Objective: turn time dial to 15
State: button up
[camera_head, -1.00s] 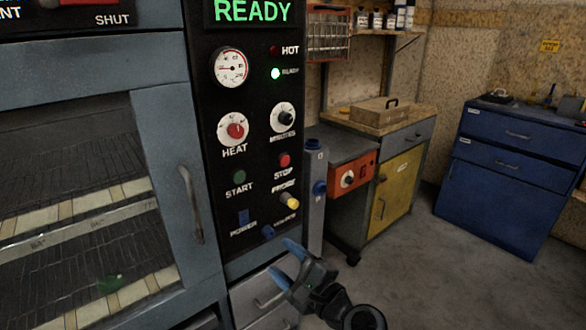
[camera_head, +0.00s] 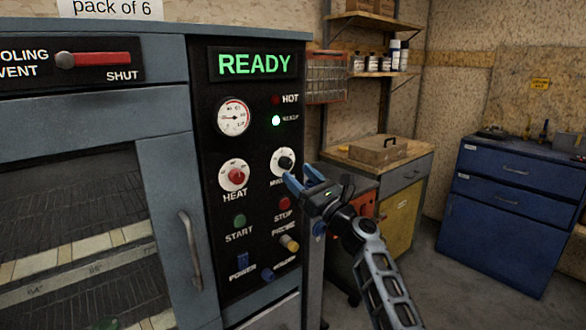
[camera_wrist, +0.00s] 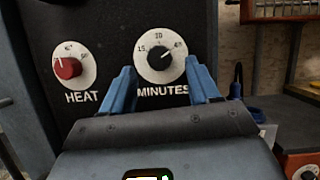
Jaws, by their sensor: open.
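The time dial is the black knob labelled MINUTES (camera_wrist: 159,57) on a white round face, with marks 15 at left, 30 at top and 45 at right. Its white pointer appears to point up and right, toward the 45 mark. In the head view the dial (camera_head: 285,160) is partly hidden behind my gripper. My gripper (camera_head: 301,175) is open and empty, just in front of and below the dial. In the wrist view its two blue fingers (camera_wrist: 161,72) stand to the lower left and lower right of the knob. I see no contact with the knob.
The red HEAT knob (camera_head: 236,175) is left of the dial. The START button (camera_head: 239,222), STOP button (camera_head: 284,203) and yellow knob (camera_head: 290,243) sit lower on the black panel. The oven door handle (camera_head: 190,250) is at left. A workbench (camera_head: 405,170) stands at right.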

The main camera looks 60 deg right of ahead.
aim_at(288, 165)
jog(key=shift+x, duration=1.75)
jog(key=shift+f, duration=0.1)
jog(key=c, duration=1)
